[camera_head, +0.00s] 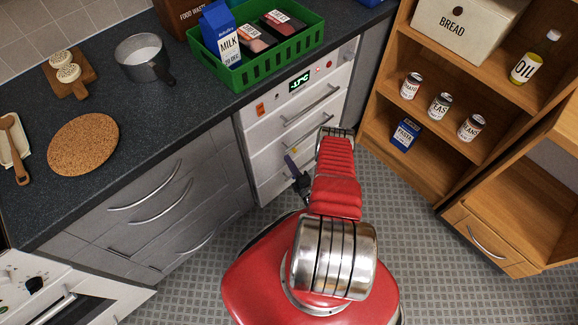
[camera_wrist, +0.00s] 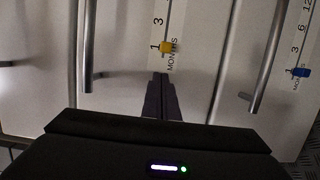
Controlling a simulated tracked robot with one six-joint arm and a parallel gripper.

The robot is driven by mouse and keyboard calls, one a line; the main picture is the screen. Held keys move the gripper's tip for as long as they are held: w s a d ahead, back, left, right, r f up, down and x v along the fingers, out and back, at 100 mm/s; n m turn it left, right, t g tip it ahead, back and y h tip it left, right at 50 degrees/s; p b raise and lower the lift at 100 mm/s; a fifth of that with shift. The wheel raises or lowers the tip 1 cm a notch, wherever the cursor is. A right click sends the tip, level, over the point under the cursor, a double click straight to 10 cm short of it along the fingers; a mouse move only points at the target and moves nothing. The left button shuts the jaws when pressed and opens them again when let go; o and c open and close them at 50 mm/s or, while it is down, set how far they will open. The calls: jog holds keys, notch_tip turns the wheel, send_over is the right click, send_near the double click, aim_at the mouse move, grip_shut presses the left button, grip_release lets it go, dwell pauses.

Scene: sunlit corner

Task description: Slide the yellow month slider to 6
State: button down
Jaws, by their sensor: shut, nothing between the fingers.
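The yellow month slider (camera_wrist: 168,47) sits on a vertical scale on a pale drawer front, level with the mark 1. The mark 3 (camera_wrist: 157,20) is above it in the wrist view; the mark 6 is outside that view. My gripper (camera_wrist: 161,76) has its dark fingers shut together, with nothing between them. The fingertips appear just below the slider in the wrist view, apart from it. In the head view my gripper (camera_head: 288,158) is in front of the drawer unit.
A blue slider (camera_wrist: 300,72) sits at mark 1 on another scale. Drawer handles (camera_wrist: 88,50) and (camera_wrist: 230,60) stand out on both sides of the yellow scale. In the head view, a green crate (camera_head: 250,70) stands on the counter above. A wooden shelf (camera_head: 420,160) stands right.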

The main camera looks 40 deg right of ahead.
aim_at(294, 150)
jog(key=d, duration=0.2)
jog(key=shift+d, duration=0.35)
jog(key=shift+w+d, duration=0.1)
